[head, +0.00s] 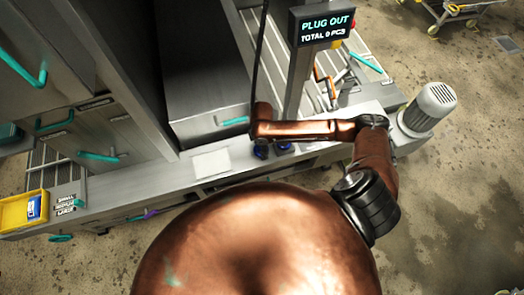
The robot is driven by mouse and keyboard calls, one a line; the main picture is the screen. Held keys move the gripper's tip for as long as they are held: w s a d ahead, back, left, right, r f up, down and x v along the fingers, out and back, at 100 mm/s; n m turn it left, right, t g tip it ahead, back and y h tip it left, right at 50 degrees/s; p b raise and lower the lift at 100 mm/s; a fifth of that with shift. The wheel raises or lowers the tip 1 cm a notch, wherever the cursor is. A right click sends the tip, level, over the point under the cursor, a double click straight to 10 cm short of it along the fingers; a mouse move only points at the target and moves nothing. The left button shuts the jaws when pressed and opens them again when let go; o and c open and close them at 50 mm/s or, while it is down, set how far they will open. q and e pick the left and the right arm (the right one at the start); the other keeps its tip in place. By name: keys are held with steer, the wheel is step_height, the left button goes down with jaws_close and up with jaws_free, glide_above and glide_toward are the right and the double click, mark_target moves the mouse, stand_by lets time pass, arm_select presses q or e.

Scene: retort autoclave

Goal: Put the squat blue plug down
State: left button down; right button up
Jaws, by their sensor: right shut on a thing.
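My right arm reaches over the grey bench from the right, and its wrist end points down near the middle of the bench. My right gripper (261,142) is small and dark here, and its fingers are mostly hidden by the wrist. It is shut on a small dark blue piece (261,152), which looks like the squat blue plug, low over the bench ledge. I cannot tell whether the plug touches the ledge. A second small blue piece (283,147) is just to its right. My left gripper is out of view.
A pale square plate (211,164) lies on the bench left of the gripper. A display (322,26) reads "PLUG OUT, TOTAL 0 PCS". A yellow bin (22,211) sits at the far left, and a grey motor (430,108) at the right end. A tall steel cabinet stands behind.

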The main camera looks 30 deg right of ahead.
steer(key=shift+w+d+f, duration=0.1)
steer(key=shift+d+f, duration=0.05)
steer(key=shift+f, duration=1.6)
steer(key=o, duration=1.6)
steer(key=shift+f, duration=0.15)
steer(key=shift+c, duration=0.2)
step_height(320, 180, up, 12)
steer(key=shift+r, duration=0.15)
